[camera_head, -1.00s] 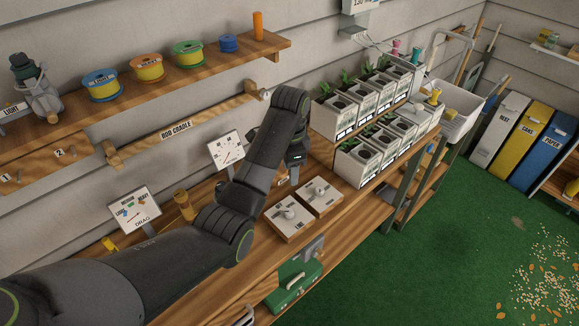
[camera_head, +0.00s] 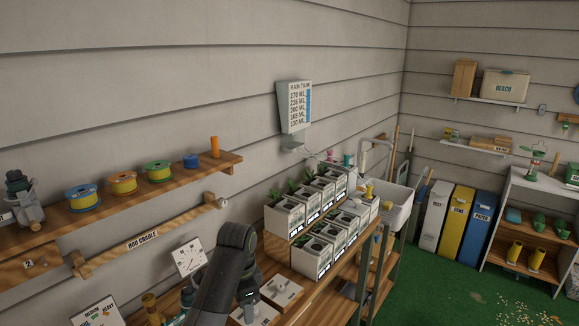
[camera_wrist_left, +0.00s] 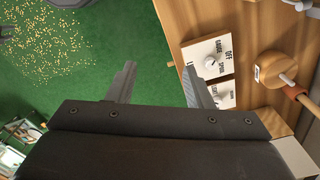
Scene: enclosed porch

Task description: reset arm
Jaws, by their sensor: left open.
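My left arm reaches up from the bottom of the head view, with its left gripper (camera_head: 249,297) low over the workbench beside two dial boxes. The wrist view shows its two fingers (camera_wrist_left: 162,88) spread apart with nothing between them. A white dial box (camera_wrist_left: 207,58) lies beyond the right finger there, and a second dial box (camera_wrist_left: 223,94) is partly covered by that finger. In the head view the farther dial box (camera_head: 282,290) is clear, and the nearer one is partly hidden by the arm. My right gripper is not in view.
Planter boxes (camera_head: 312,258) stand in two rows right of the arm. The rod cradle (camera_head: 150,240) and spool shelf (camera_head: 130,200) are on the wall at left. A tilted gauge card (camera_head: 188,257) stands behind the arm.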

